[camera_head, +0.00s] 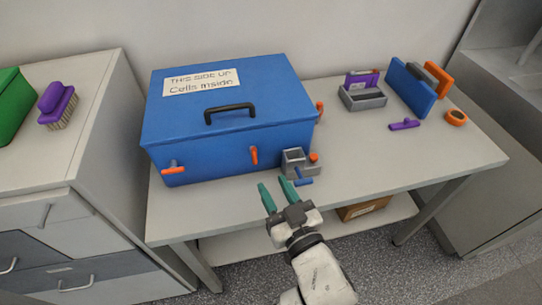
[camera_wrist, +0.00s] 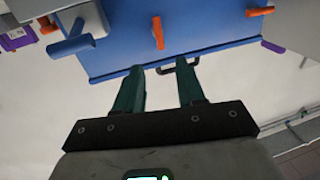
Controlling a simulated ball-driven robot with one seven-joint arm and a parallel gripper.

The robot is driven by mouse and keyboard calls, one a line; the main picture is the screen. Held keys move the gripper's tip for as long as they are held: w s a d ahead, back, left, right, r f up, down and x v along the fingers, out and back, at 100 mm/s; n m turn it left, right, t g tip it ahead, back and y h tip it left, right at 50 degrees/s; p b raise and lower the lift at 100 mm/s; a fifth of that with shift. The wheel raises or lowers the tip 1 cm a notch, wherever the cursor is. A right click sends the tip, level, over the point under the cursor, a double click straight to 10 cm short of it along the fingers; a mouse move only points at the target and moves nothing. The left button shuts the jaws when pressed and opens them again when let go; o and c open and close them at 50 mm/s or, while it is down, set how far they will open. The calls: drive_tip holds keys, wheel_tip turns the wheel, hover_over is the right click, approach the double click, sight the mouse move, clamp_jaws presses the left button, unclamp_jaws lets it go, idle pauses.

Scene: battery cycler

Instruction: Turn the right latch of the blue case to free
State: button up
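The blue case (camera_head: 205,140) stands shut on the table, with a black handle on its lid. Its right latch (camera_head: 254,155) is an orange lever on the front face, standing about upright. The left latch (camera_head: 173,170) is orange and lies about level. My gripper (camera_head: 275,186), with teal fingers, is open and empty in front of the case, below and a little right of the right latch. In the wrist view, which looks upside down, the right latch (camera_wrist: 158,33) shows beyond the gap between the fingers (camera_wrist: 160,72), apart from them. The left latch (camera_wrist: 260,11) is at the upper right.
A grey block fixture (camera_head: 293,162) with a blue lever (camera_head: 303,181) stands close by the case's front right corner, near my gripper. A grey bin (camera_head: 362,100), a blue panel (camera_head: 408,92) and a purple piece (camera_head: 404,125) are farther right. The table's front middle is clear.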

sight(255, 154)
drive_tip(key=x, duration=0.9)
drive_tip(key=shift+w+a+p, duration=0.1)
drive_tip(key=shift+a+p, duration=0.05)
drive_tip(key=shift+p, duration=0.25)
drive_tip(key=shift+c, duration=0.4)
clamp_jaws()
